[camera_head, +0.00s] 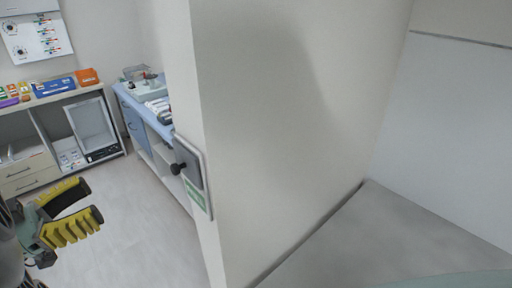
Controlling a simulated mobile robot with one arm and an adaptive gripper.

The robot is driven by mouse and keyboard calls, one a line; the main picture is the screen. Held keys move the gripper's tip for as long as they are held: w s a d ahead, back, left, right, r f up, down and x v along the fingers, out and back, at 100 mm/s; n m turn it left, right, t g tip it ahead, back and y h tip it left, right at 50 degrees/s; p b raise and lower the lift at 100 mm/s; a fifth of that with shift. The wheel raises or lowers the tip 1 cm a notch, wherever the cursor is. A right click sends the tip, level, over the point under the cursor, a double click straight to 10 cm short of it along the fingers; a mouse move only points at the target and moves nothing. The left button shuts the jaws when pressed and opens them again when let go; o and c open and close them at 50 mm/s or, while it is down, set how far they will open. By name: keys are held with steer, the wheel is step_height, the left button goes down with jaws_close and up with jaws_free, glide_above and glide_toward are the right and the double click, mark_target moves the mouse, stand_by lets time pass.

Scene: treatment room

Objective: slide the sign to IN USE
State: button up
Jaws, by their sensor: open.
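The sign (204,197) is a small grey-framed plate fixed on the narrow end face of a wall. Its slider is a grey panel (189,160) with a dark round knob (178,168), at the upper part of the frame. A green field (195,193) with pale lettering too small to read shows below the panel. My gripper (95,201) has yellow ribbed fingers and is at the lower left. It is open and empty, with its fingers pointing right, apart from the sign and lower in the picture.
The wall (290,130) fills the middle. Behind it on the left, a blue-topped cabinet (158,126) carries supplies, and a shelf unit (50,119) holds colourful boxes. Pale floor (125,205) lies open between my gripper and the cabinets. A grey surface (400,235) is at the lower right.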

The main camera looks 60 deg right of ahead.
mark_target(172, 169)
steer(key=shift+n+y, duration=0.4)
steer(key=shift+n, duration=0.1)
steer(key=p+x, duration=0.2)
steer(key=x, duration=0.3)
steer(key=f+p+x, duration=0.1)
steer(key=p+x, duration=0.1)
steer(key=x, duration=0.2)
steer(key=w+p+x, duration=0.1)
steer(key=p+x, duration=0.1)
steer(key=x, duration=0.3)
steer(key=shift+s+d+f, duration=0.15)
steer(key=shift+d+f, duration=0.1)
steer(key=shift+d, duration=0.25)
steer(key=shift+s+d+f+p, duration=0.2)
steer(key=shift+d+p, duration=0.1)
steer(key=shift+d, duration=0.4)
steer(key=shift+o, duration=0.4)
jaws_close()
